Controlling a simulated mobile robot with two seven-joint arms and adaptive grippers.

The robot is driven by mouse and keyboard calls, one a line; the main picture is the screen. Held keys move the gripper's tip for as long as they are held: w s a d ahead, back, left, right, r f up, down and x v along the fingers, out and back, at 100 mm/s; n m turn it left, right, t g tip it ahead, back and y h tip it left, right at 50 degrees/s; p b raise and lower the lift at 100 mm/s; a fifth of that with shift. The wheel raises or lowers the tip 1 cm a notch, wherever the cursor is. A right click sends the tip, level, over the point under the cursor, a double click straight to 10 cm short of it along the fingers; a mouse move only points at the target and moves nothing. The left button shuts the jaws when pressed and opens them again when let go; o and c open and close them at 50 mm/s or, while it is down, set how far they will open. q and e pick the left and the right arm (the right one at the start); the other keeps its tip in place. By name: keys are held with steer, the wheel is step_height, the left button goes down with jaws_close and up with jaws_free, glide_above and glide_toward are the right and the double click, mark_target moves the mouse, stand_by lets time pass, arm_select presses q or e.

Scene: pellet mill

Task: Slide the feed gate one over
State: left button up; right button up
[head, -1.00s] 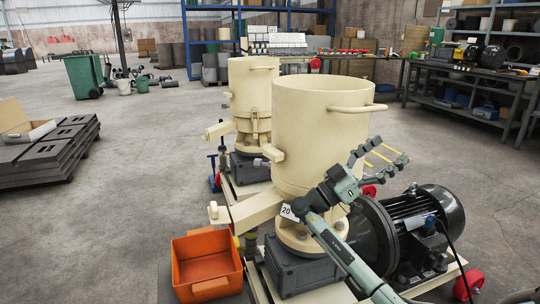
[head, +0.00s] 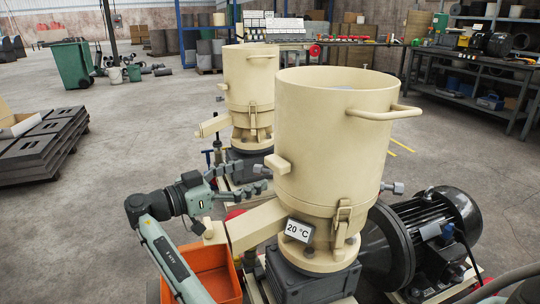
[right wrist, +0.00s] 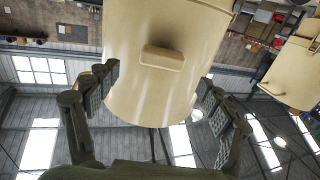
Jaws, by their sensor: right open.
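The near pellet mill has a cream hopper drum (head: 335,140), also large in the right wrist view (right wrist: 150,90). A cream block-shaped tab (head: 277,163), which looks like the feed gate's handle, sticks out of the drum's left side. It shows between the finger lines in the right wrist view (right wrist: 163,57). My right gripper (head: 255,180) is open and empty, left of the tab and pointing at it. Its fingers are apart from the tab, one on each side in the wrist view. My left gripper is not in view.
Below my right gripper are the cream discharge chute (head: 255,224) and an orange bin (head: 215,265). A label reading 20 °C (head: 298,230) is on the mill's base. A motor (head: 430,235) stands at right. A second mill (head: 250,85) stands behind.

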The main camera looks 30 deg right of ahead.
mark_target(271, 165)
steer(key=d, duration=0.2)
steer(key=d+p, duration=0.1)
steer(key=d, duration=0.1)
steer(key=d+p, duration=0.1)
steer(key=d, duration=0.1)
steer(key=shift+w+d+r, duration=0.2)
steer(key=shift+w+d, duration=0.05)
steer(key=shift+d, duration=0.15)
steer(key=shift+d+f, duration=0.1)
steer(key=shift+d, duration=0.45)
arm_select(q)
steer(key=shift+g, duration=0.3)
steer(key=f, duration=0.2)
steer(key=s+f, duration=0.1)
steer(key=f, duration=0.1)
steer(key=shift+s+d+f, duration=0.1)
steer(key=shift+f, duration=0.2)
